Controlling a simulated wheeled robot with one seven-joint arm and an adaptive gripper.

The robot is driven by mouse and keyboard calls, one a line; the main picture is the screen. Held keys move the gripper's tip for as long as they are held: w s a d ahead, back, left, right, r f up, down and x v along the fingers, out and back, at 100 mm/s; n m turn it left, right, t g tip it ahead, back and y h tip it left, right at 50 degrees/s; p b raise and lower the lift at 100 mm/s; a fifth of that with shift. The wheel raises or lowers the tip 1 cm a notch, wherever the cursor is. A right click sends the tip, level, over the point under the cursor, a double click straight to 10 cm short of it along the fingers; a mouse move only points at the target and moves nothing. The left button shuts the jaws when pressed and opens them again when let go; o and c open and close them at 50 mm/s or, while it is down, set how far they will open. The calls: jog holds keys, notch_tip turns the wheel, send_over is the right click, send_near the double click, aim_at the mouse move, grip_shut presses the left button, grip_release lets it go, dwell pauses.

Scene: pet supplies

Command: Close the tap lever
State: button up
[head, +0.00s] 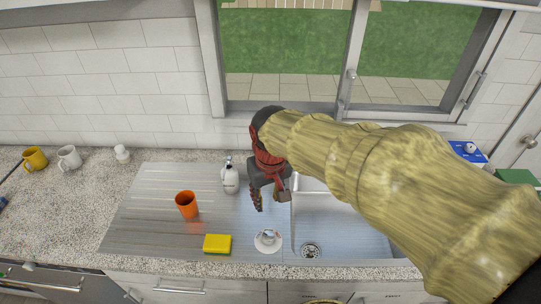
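My gripper (270,196) hangs down over the back edge of the sink, near its left side. It is dark with red parts, and a grey blocky piece shows at its lower right. I cannot tell whether that piece is part of the gripper or of the tap. I cannot make out the tap or its lever clearly; my gripper and arm cover the back of the sink. The gap between the fingertips is too small to judge, and I see nothing held. The steel sink basin (338,240) shows below my arm, with its drain (311,250) near the front.
A soap dispenser (230,178) stands just left of my gripper. An orange cup (187,204), a yellow sponge (217,244) and a small cup on a white saucer (268,248) are on the drainboard (150,215). Yellow and white mugs stand far left. A window is behind.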

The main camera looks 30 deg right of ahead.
jog(key=w+d+m+p, duration=0.1)
jog(key=w+d, duration=0.2)
jog(key=w, duration=0.2)
jog(key=w+d+f+m+g+p, duration=0.1)
jog(key=w+d+p, duration=0.1)
jog(key=w+d, duration=0.2)
jog(key=w+d+f+m+p, duration=0.1)
jog(key=w+d, duration=0.2)
jog(key=w, duration=0.5)
jog(key=shift+w+d+f+h, duration=0.1)
jog(key=shift+d+h, duration=0.2)
jog(key=shift+h, duration=0.1)
grip_shut()
jog(key=w+d+r+m, duration=0.2)
jog(key=w+r, duration=0.1)
jog(key=w, duration=0.1)
jog(key=f, duration=0.4)
jog(key=d+f, duration=0.1)
jog(key=f, duration=0.3)
jog(key=f+b, duration=0.1)
jog(key=f, duration=0.3)
jog(key=shift+w+d+f, duration=0.35)
jog(key=shift+s+f, duration=0.1)
jog(key=shift+f, duration=0.4)
